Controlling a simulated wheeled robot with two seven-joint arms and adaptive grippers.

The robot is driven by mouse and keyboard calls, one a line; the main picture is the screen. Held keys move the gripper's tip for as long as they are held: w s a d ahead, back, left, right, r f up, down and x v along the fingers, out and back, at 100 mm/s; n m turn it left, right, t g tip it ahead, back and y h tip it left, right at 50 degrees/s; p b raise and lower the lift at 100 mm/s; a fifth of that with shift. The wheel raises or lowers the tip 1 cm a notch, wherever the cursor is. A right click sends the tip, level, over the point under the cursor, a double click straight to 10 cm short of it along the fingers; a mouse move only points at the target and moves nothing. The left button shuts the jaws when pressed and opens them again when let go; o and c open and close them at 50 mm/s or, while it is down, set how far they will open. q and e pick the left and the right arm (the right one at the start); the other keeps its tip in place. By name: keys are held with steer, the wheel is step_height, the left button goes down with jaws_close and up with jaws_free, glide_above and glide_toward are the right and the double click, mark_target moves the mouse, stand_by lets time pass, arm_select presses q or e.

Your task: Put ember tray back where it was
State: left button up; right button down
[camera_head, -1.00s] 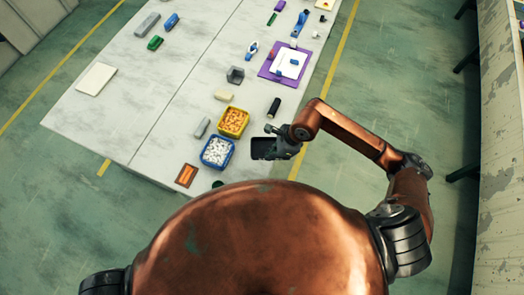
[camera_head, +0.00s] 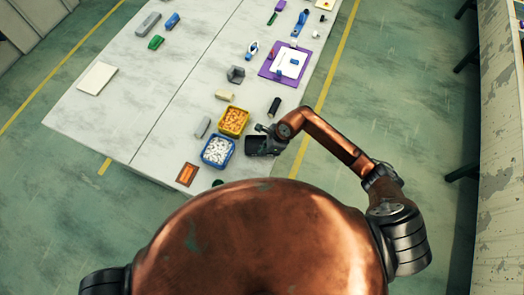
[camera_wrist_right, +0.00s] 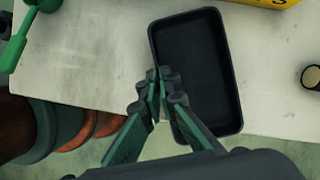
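The ember tray appears to be the black rectangular tray (camera_head: 256,146) by the table's right edge in the head view. In the right wrist view the tray (camera_wrist_right: 205,60) fills the centre, its dark inside empty. My right gripper (camera_head: 268,138) is at the tray. In the right wrist view the fingers (camera_wrist_right: 163,85) are close together across the tray's left wall, and look shut on it. The tray's lower end reaches past the table edge; its height above the table cannot be told. My left gripper is not in view.
A blue bin of white pieces (camera_head: 217,151) and a yellow bin of orange pieces (camera_head: 233,121) stand left of the tray. A black cylinder (camera_head: 274,107) stands beyond it. A green object (camera_wrist_right: 35,30) lies nearby on the pale table (camera_head: 165,150).

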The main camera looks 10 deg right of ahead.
steer(key=shift+f, duration=0.2)
steer(key=c, duration=2.2)
jaws_free()
steer(key=shift+o, duration=0.2)
steer(key=shift+r, duration=0.15)
steer(key=v, duration=1.2)
steer(key=shift+b, duration=0.3)
